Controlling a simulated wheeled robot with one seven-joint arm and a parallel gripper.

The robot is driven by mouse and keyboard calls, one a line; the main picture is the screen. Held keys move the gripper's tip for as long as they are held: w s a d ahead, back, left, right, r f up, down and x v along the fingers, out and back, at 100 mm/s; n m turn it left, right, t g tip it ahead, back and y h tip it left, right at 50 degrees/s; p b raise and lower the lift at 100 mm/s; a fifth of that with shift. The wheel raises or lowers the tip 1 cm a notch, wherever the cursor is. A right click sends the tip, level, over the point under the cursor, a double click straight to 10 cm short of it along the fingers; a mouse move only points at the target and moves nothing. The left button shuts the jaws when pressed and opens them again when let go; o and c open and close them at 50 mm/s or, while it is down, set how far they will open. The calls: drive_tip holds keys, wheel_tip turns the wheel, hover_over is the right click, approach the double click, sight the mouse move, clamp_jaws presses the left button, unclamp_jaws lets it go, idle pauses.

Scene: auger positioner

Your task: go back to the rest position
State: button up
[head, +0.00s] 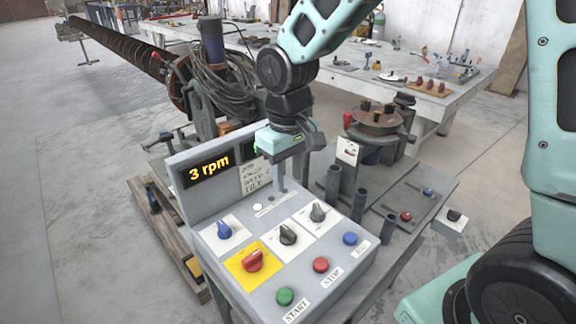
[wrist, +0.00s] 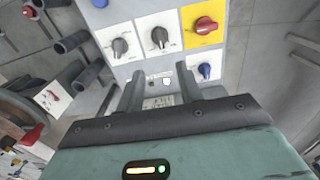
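My gripper (head: 290,178) hangs from my arm above the back part of the grey control panel (head: 230,262), in front of its upright display board. In the wrist view my gripper (wrist: 160,88) has its two fingers apart, with only panel surface and a small label between them. Nothing is held. The panel has a red knob on a yellow plate (head: 252,262), a blue knob (head: 224,230) and two dark grey knobs (head: 288,233). The display (head: 208,170) reads "3 rpm"; a second display is partly hidden behind my gripper.
Green (head: 285,296), red and blue buttons line the panel's front. Upright dark tubes (head: 333,184) stand to its right, near a round turntable (head: 375,122). A long auger (head: 120,45) lies behind at the left. A workbench (head: 430,90) stands at the back.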

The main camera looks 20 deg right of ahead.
drive_tip(key=shift+r, duration=0.95)
drive_tip(key=s+a+n, duration=0.2)
drive_tip(key=s+a, duration=0.1)
drive_tip(key=s, duration=0.7)
drive_tip(key=s+a+n, duration=0.2)
drive_tip(key=s+a, duration=0.1)
drive_tip(key=s, duration=0.7)
drive_tip(key=shift+a+y, duration=0.15)
drive_tip(key=shift+y, duration=0.15)
